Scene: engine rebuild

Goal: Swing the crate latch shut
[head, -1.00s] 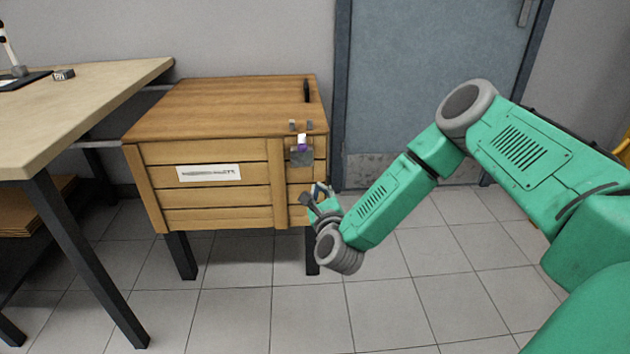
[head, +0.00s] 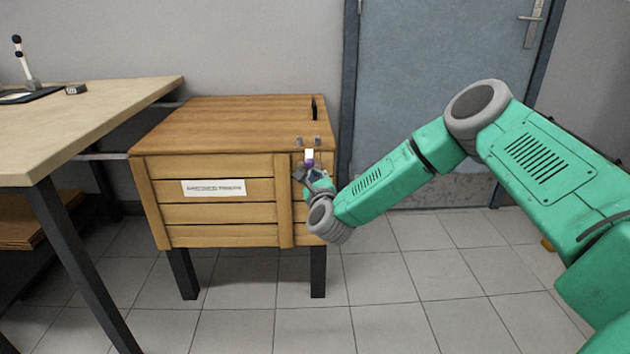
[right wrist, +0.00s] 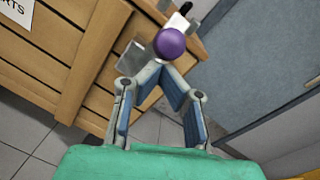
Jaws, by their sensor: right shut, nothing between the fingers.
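The wooden crate (head: 212,215) stands on dark legs with its lid down. The latch (head: 309,154) is at the upper right of its front: a pale lever with a purple knob, below two small grey prongs at the lid's edge. In the right wrist view the purple knob (right wrist: 169,43) is just beyond my right gripper's fingertips, with a grey metal plate (right wrist: 131,57) beside it. My right gripper (right wrist: 160,68) is shut and empty; whether it touches the knob I cannot tell. In the head view the right gripper (head: 305,172) partly hides the plate. My left gripper is out of view.
A wooden-topped workbench (head: 75,120) stands to the left of the crate. A blue-grey door (head: 430,90) is behind on the right. A small black handle (head: 314,108) stands on the crate lid. The tiled floor (head: 400,300) in front is clear.

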